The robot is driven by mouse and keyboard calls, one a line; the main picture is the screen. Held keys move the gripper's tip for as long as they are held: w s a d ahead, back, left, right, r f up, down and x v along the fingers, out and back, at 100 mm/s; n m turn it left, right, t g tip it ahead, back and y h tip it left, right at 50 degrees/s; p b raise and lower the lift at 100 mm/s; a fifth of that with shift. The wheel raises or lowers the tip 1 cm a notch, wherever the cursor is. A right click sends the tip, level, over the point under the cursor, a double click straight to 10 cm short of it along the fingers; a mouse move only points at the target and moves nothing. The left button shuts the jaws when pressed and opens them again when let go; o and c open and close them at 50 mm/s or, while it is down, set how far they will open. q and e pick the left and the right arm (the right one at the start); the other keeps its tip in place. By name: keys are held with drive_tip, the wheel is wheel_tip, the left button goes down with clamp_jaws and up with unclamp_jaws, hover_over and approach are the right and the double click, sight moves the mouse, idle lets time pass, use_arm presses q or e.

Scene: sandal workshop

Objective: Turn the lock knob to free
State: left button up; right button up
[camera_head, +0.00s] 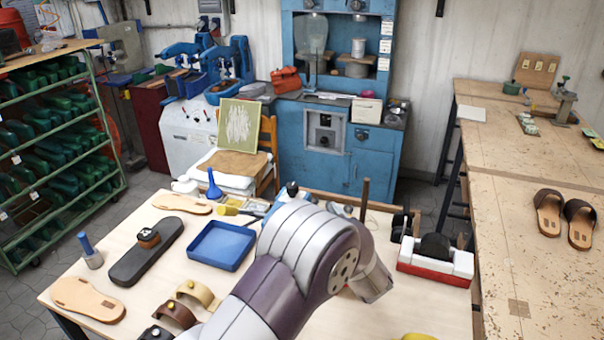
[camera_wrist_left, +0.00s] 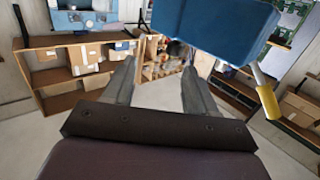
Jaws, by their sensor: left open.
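I cannot pick out the lock knob in either view. In the left wrist view my left gripper (camera_wrist_left: 158,68) has its two grey fingers wide apart with nothing between them. A large blue block-shaped part (camera_wrist_left: 215,28) fills the top right of that view, close to the right finger. A rod with a yellow handle (camera_wrist_left: 268,100) hangs from its right side. In the head view my arm crosses the front middle and bends down at the right; its gripper does not show there. The arm hides part of the workbench. My right gripper is in neither view.
The workbench (camera_head: 75,264) holds a blue tray (camera_head: 222,245), a black sole (camera_head: 145,252), tan insoles (camera_head: 88,299) and a red-and-white block fixture (camera_head: 435,262). A green shoe rack (camera_head: 112,165) stands left. A bench with sandals (camera_head: 548,212) stands right. Wooden shelving (camera_wrist_left: 65,75) shows in the wrist view.

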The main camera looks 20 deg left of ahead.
sight(293, 187)
use_arm(q)
drive_tip(key=shift+n+g+y, duration=0.3)
drive_tip(key=shift+n+y, duration=0.1)
drive_tip(key=shift+y, duration=0.3)
drive_tip(key=p+x, duration=0.1)
drive_tip(key=x, duration=0.2)
drive_tip(key=s+p+x, duration=0.1)
drive_tip(key=x, duration=0.3)
drive_tip(key=a+r+p+x, duration=0.1)
drive_tip(key=x, duration=0.3)
drive_tip(key=shift+s+a+p, duration=0.1)
drive_tip(key=shift+p, duration=0.25)
drive_tip(key=shift+w+a+r, duration=0.1)
drive_tip(key=shift+w+a, duration=0.15)
drive_tip(key=shift+a, duration=0.35)
drive_tip(key=shift+w, duration=0.1)
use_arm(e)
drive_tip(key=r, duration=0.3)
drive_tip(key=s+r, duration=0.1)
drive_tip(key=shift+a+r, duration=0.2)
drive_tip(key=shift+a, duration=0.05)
use_arm(q)
drive_tip(key=shift+c, duration=0.7)
drive_tip(key=c, duration=0.8)
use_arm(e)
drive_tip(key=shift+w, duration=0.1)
